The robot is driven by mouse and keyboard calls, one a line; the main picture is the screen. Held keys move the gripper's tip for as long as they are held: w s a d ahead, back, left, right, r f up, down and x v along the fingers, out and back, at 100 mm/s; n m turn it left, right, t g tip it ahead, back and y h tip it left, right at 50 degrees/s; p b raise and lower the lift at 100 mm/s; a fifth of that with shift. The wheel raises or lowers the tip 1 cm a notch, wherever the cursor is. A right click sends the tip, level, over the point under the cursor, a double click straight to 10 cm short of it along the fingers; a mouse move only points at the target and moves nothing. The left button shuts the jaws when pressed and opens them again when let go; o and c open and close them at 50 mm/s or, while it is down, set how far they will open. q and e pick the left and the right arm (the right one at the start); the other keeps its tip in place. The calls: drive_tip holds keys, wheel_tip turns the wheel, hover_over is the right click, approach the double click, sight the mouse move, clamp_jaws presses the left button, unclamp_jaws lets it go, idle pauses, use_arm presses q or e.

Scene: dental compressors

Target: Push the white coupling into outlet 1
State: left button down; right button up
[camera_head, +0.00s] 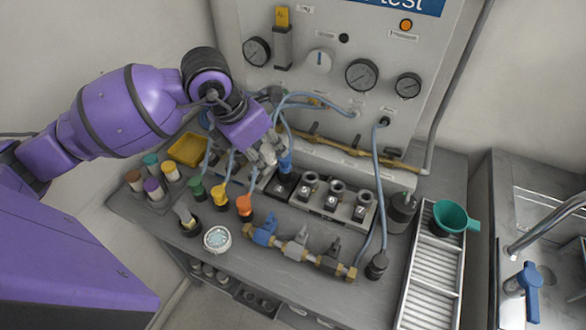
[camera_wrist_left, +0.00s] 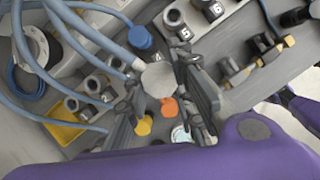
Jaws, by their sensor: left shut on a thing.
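My left gripper (camera_head: 266,152) is shut on the white coupling (camera_wrist_left: 160,78), which shows pale and round between the two fingers in the left wrist view. A grey-blue hose runs from it to the upper left. The gripper is above the left-hand outlet block (camera_wrist_left: 92,84), whose several dark round sockets are partly covered by hoses and a finger. My right gripper is not in view.
A blue coupling (camera_head: 285,163) stands right of the gripper, beside the right-hand block (camera_head: 335,205). Green (camera_head: 196,189), yellow (camera_head: 219,196) and orange (camera_head: 244,207) couplings stand in front. Hoses cross behind. A yellow tray (camera_head: 188,150) lies left; a brass valve manifold (camera_head: 295,250) lies near the front.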

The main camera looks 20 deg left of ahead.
use_arm(q)
drive_tip(key=w+a+f+n+y, duration=0.1)
drive_tip(key=w+a+n, duration=0.25)
drive_tip(key=a, duration=0.75)
drive_tip(key=w+a+f+n+y, duration=0.15)
drive_tip(key=w+a, duration=0.35)
drive_tip(key=a, duration=0.6)
drive_tip(key=shift+d+f+b, duration=0.1)
drive_tip(key=shift+f+b, duration=0.6)
drive_tip(key=shift+f, duration=1.8)
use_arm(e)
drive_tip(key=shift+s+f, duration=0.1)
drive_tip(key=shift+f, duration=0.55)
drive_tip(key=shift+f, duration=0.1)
